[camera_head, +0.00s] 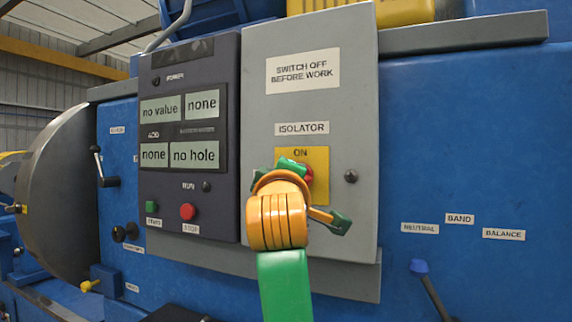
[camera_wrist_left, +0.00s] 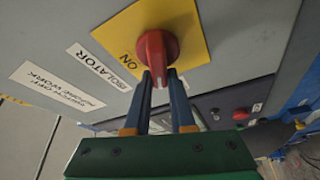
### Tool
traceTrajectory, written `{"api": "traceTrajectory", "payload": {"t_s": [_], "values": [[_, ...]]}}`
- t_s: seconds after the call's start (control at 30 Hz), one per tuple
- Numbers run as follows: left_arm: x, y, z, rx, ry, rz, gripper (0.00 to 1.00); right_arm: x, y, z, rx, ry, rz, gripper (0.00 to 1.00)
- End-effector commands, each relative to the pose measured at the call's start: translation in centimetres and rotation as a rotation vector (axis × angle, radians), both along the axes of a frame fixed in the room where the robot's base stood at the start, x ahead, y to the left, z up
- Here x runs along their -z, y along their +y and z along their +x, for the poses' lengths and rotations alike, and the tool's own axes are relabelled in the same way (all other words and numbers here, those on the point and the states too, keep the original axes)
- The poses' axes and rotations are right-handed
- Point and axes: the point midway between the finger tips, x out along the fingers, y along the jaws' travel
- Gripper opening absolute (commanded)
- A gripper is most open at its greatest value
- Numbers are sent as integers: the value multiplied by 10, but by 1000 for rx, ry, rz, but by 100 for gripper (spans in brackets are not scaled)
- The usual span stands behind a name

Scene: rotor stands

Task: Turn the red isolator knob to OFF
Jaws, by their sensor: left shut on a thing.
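The red isolator knob (camera_wrist_left: 157,48) sits on a yellow plate (camera_wrist_left: 190,22) marked ON, in the left wrist view. In the head view a sliver of the knob (camera_head: 308,174) shows on the yellow plate (camera_head: 318,157), under the ISOLATOR label; the rest is hidden behind my arm. My left gripper (camera_wrist_left: 160,82) is shut on the knob's handle, with one blue finger on each side of it. In the head view my green and orange left arm comes up from the bottom edge to the knob. No OFF mark shows. My right gripper is in neither view.
The grey isolator box (camera_head: 355,110) stands out from the blue machine. To its left is a dark panel (camera_head: 215,215) with displays, a green button (camera_head: 151,206) and a red button (camera_head: 187,211). A blue-knobbed lever (camera_head: 420,268) stands at lower right.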

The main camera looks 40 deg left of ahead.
Motion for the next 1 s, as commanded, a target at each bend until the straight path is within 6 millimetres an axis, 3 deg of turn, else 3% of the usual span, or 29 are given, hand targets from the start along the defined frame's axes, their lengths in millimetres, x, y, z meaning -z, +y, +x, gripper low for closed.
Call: {"api": "traceTrajectory", "payload": {"t_s": [0.5, 1.0], "values": [[4, 1, 0, 0, -77, -329, 0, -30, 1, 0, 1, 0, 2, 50], [7, 2, 0, -1, -96, -404, 0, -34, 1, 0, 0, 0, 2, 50]]}}
